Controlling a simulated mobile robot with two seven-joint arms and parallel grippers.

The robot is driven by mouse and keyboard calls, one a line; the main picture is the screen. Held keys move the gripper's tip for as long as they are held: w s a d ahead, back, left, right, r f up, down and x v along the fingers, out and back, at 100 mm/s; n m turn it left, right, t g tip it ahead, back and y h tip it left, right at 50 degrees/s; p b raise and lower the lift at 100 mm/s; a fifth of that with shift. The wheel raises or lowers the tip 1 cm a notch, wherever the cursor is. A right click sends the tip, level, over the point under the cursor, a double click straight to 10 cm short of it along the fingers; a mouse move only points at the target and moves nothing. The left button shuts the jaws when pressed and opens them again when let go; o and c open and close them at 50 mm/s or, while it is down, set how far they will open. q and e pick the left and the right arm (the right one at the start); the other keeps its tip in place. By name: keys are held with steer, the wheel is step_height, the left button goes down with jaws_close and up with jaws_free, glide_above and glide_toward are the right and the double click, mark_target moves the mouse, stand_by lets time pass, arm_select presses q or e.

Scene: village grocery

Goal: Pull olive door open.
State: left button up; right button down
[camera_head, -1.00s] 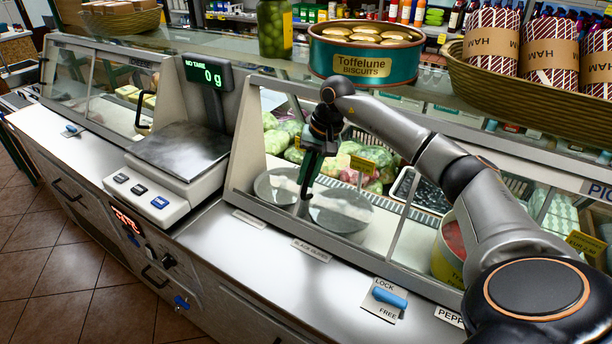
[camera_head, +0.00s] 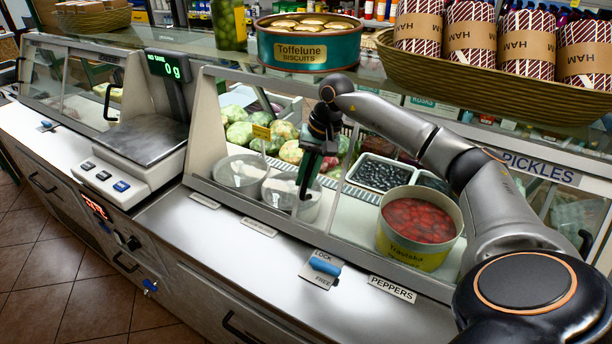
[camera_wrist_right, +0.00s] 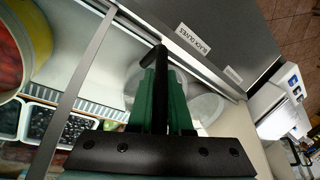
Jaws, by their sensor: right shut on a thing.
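The glass olive door (camera_head: 235,175) is in the front of the counter case, above the small label (camera_head: 258,227) that reads as black olives. My right gripper (camera_head: 306,185) is at the dark upright handle (camera_head: 302,203) on the glass. In the right wrist view, the green fingers (camera_wrist_right: 161,85) are shut around the black handle (camera_wrist_right: 153,57). Light round tubs (camera_head: 240,175) stand behind the glass. Exactly how wide the door gap is cannot be told. My left gripper is not in view.
A blue lever (camera_head: 325,268) sits on a lock/free plate below the door. A red-filled tub (camera_head: 418,220) stands in the case to the right. A scale (camera_head: 145,140) stands left on the counter. A biscuit tin (camera_head: 308,46) and a ham basket (camera_head: 450,78) are on top.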

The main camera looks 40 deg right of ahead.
steer(key=shift+s+d, duration=0.1)
steer(key=shift+s, duration=0.1)
steer(key=c, duration=0.8)
jaws_free()
steer(key=shift+c, duration=0.2)
steer(key=v, duration=1.2)
steer(key=shift+r, duration=0.35)
steer(key=shift+f, duration=0.1)
